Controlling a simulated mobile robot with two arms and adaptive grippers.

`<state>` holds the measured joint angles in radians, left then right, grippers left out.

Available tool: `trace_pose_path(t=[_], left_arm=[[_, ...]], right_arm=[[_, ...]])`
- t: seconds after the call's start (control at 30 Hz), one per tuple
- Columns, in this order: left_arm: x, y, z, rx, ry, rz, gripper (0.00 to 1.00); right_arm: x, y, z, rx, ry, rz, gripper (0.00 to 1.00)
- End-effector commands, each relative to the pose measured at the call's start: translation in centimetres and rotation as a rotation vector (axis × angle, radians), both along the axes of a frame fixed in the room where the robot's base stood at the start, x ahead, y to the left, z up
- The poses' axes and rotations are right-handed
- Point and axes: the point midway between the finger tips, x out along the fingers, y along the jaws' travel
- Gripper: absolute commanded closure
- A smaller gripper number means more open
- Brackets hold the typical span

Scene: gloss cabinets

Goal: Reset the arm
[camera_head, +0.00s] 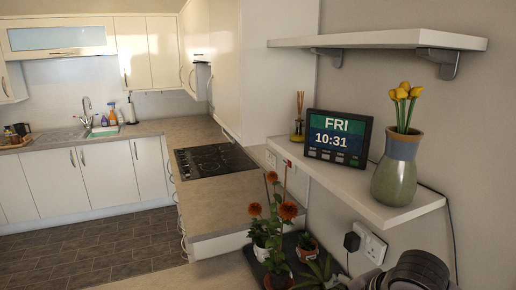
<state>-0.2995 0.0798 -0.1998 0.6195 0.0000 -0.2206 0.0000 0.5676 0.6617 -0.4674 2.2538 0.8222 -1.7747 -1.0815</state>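Neither of my grippers shows in the head view. A grey and black rounded part at the bottom right corner looks like a link of my own arm. Its gripper end is out of the frame. No part of my other arm is visible.
A wall shelf (345,192) holds a digital clock (337,138) and a vase (397,170) with yellow tulips. Potted plants (275,238) with orange flowers stand below, near the arm part. A counter with a hob (214,160) and a sink (101,132) lie beyond. The floor (95,250) at left is clear.

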Motion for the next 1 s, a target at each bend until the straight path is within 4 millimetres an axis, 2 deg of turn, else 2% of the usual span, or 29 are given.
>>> trace_pose_path(t=[0.03,0.2,0.4,0.6,0.93,1.0], left_arm=[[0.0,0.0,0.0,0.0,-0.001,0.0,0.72],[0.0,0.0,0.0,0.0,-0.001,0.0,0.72],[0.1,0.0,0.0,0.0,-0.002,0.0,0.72],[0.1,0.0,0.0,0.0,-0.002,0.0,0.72],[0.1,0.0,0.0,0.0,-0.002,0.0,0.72],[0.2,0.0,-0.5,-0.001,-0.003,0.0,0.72]], right_arm=[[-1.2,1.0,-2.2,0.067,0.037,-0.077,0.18],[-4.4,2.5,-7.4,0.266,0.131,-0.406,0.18],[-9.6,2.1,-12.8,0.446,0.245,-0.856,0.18],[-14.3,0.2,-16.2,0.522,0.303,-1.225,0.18],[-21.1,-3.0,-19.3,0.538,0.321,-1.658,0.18],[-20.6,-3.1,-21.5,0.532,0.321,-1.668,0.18]])
